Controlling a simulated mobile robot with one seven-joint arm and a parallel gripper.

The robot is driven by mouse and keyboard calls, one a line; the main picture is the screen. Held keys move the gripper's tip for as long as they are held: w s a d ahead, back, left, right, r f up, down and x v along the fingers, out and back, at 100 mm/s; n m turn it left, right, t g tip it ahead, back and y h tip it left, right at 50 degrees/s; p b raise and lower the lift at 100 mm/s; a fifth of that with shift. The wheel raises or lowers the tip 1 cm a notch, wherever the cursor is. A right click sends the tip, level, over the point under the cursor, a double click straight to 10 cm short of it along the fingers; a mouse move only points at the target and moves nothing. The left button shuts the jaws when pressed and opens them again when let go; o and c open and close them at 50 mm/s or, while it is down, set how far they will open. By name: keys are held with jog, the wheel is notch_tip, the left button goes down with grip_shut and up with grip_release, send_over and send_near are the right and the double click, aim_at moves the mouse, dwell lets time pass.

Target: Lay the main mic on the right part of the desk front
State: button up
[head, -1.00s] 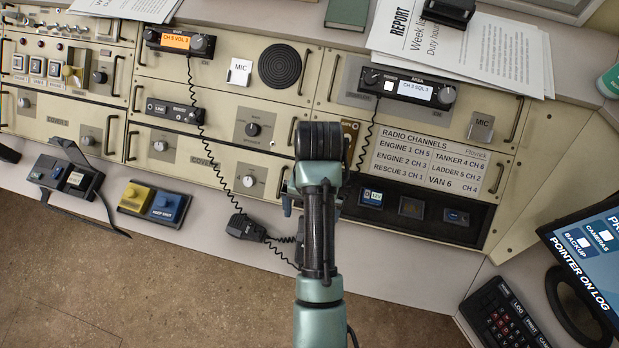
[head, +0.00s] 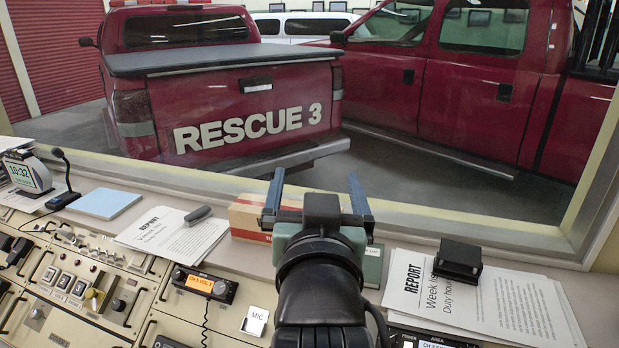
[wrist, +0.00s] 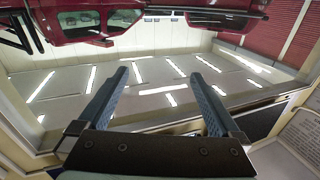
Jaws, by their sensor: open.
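My gripper (head: 315,188) is open and empty, raised above the back of the console in front of the window. In the wrist view my gripper (wrist: 160,78) has nothing between its spread fingers. The radio with the orange display (head: 205,284) is at lower left, with a black coiled cord (head: 206,315) running down from it and out of the picture. The mic on that cord is not in view now. The desk front is also below the picture. A clip plate marked MIC (head: 255,321) sits empty right of this radio.
A gooseneck microphone (head: 63,185) and clock (head: 27,173) stand at far left. Papers (head: 172,235), a red-and-cream box (head: 246,216) and a black object (head: 458,260) on more papers (head: 520,303) lie along the back shelf. The window stands behind them, with red trucks beyond.

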jog(key=s+r+t, duration=0.4)
jog(key=s+r, duration=0.3)
jog(key=r, duration=0.4)
jog(key=s+r+t, duration=0.5)
jog(key=s+r, duration=0.2)
jog(key=r, duration=0.3)
jog(key=shift+s+a+r+n, duration=0.25)
jog(key=shift+a+r+n, duration=0.15)
